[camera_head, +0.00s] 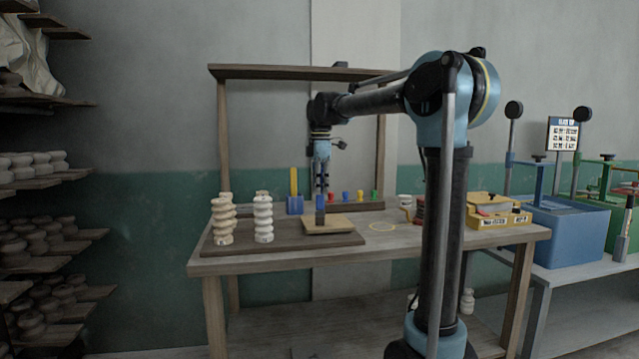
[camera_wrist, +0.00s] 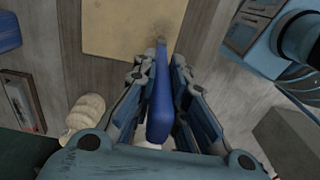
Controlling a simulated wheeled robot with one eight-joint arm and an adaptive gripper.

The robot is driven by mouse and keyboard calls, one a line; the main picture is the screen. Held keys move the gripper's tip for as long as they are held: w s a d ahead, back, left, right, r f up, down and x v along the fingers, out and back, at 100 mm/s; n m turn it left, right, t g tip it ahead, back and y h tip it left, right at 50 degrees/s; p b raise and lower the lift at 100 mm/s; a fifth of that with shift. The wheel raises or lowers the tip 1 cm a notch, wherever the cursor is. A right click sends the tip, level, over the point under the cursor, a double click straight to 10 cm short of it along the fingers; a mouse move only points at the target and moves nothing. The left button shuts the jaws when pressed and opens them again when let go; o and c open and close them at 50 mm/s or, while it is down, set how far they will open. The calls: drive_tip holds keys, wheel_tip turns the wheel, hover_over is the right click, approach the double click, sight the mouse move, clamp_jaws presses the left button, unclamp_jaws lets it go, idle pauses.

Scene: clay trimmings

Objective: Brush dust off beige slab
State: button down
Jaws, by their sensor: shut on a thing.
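The beige slab (camera_head: 340,224) lies flat on a dark wooden board (camera_head: 280,242) on the workbench. My gripper (camera_head: 320,188) is above the slab, pointing down. In the wrist view my gripper (camera_wrist: 160,72) is shut on the blue handle of a brush (camera_wrist: 160,108).
Two stacks of cream ribbed pieces (camera_head: 222,219) (camera_head: 263,217) stand on the board left of the slab. A blue holder (camera_head: 295,205) and several coloured pegs (camera_head: 345,196) are behind. A yellow box (camera_head: 497,214) sits at the right. The bench front right of the board is clear.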

drive_tip(key=shift+w+d+r, duration=0.1)
drive_tip(key=shift+d+r, duration=0.05)
drive_tip(key=shift+d, duration=0.35)
drive_tip(key=shift+a+f, duration=0.25)
drive_tip(key=shift+a, duration=0.5)
drive_tip(key=shift+r, duration=3.9)
drive_tip(key=shift+d, duration=0.1)
